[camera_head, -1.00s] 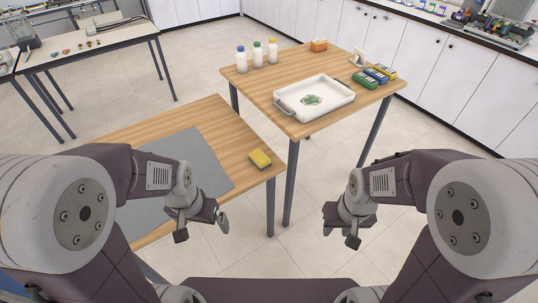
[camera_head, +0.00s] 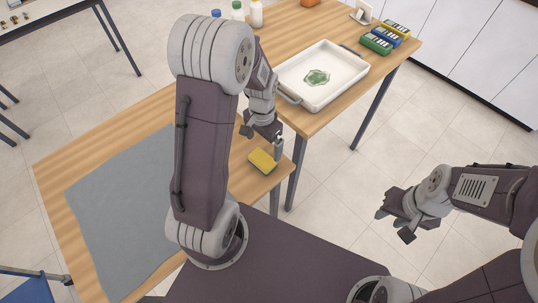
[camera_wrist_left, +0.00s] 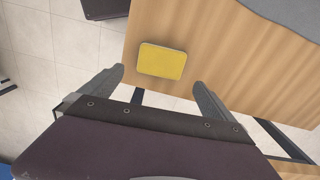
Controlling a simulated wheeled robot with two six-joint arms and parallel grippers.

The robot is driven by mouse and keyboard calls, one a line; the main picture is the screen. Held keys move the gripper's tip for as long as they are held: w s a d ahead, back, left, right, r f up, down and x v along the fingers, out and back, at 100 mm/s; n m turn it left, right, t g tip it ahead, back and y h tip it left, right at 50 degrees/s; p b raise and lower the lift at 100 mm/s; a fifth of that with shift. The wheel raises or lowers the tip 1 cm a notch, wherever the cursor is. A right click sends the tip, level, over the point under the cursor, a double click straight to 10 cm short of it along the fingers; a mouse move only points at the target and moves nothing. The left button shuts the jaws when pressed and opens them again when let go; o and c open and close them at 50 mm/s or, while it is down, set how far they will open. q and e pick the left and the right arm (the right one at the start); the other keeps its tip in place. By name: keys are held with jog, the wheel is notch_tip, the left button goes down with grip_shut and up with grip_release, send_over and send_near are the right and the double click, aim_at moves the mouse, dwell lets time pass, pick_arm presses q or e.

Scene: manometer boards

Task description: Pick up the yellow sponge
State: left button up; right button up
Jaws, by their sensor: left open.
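The yellow sponge (camera_head: 262,161) lies flat on the near wooden table, close to its right corner. My left gripper (camera_head: 263,143) is open and empty above the sponge, with its fingers apart. In the left wrist view, the sponge (camera_wrist_left: 162,61) shows whole, just beyond the fingertips and roughly between them; the left gripper (camera_wrist_left: 158,83) does not appear to touch it. My right gripper (camera_head: 394,224) is over the floor at the right, its fingers apart and nothing between them.
A grey mat (camera_head: 125,210) covers much of the near table (camera_head: 60,165). A second table behind bears a white tray (camera_head: 322,75) with a green item, bottles (camera_head: 256,14) and several coloured boxes (camera_head: 377,41). A gap with a table leg separates the tables.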

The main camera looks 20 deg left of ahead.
aim_at(262, 158)
pick_arm(q)
jog(key=shift+s+d+f, duration=0.15)
jog(key=shift+s+f, duration=0.1)
jog(key=f, duration=0.3)
jog(key=shift+w+a+b, duration=0.2)
jog(key=shift+b, duration=0.1)
jog(key=shift+w+a+f, duration=0.1)
jog(key=shift+w+f, duration=0.1)
jog(key=shift+f, duration=0.1)
jog(key=f, duration=0.3)
jog(key=s+f, duration=0.1)
jog(key=f, duration=0.1)
jog(key=shift+b, duration=0.35)
jog(key=shift+w, duration=0.15)
jog(key=shift+c, duration=0.7)
jog(key=c, duration=1)
